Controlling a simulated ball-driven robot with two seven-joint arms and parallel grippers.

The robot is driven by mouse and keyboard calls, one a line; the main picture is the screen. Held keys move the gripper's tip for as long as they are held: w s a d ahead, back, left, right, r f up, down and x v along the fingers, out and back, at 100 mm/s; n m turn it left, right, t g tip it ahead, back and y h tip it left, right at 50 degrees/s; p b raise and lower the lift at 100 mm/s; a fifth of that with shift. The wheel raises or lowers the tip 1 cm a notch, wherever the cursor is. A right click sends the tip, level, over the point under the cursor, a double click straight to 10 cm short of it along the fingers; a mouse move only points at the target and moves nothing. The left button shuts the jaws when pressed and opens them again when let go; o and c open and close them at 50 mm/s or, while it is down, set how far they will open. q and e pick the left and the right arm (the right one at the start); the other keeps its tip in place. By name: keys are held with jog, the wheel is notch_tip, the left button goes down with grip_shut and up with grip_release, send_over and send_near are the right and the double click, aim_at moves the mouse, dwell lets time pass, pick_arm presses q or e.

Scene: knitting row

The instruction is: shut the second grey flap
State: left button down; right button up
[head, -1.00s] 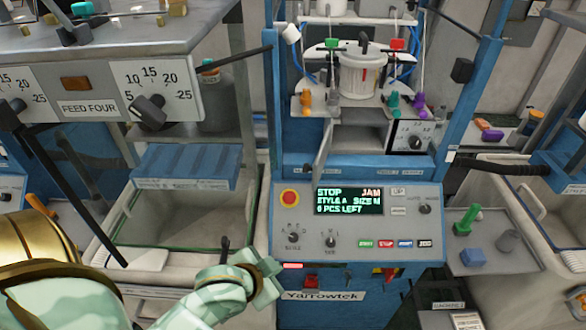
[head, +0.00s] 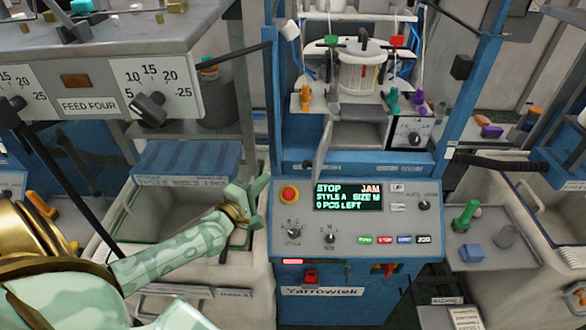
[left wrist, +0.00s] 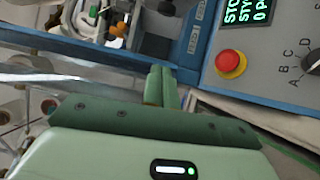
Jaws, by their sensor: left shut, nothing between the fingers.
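A grey flap (head: 323,152) stands open at the left side of a dark opening (head: 360,135) in the middle blue machine, above its control panel. I cannot tell from the frames which flap counts as the second. My left gripper (head: 258,188) is below and to the left of the flap, beside the panel's left edge, apart from the flap. Its green fingers are closed together with nothing between them, as the left wrist view (left wrist: 162,86) also shows. My right gripper is not in view.
The control panel (head: 350,188) has a red stop button (head: 289,194) close to my left gripper and a screen reading STOP and JAM. A beige bin (head: 240,270) stands under my left forearm. A blue post (head: 272,110) rises left of the flap.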

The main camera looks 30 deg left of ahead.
pick_arm(q)
jog(key=w+d+p, duration=0.1)
jog(key=w+d, duration=0.3)
jog(key=w, duration=0.4)
jog(key=shift+w, duration=0.35)
jog(key=shift+d+r, duration=0.1)
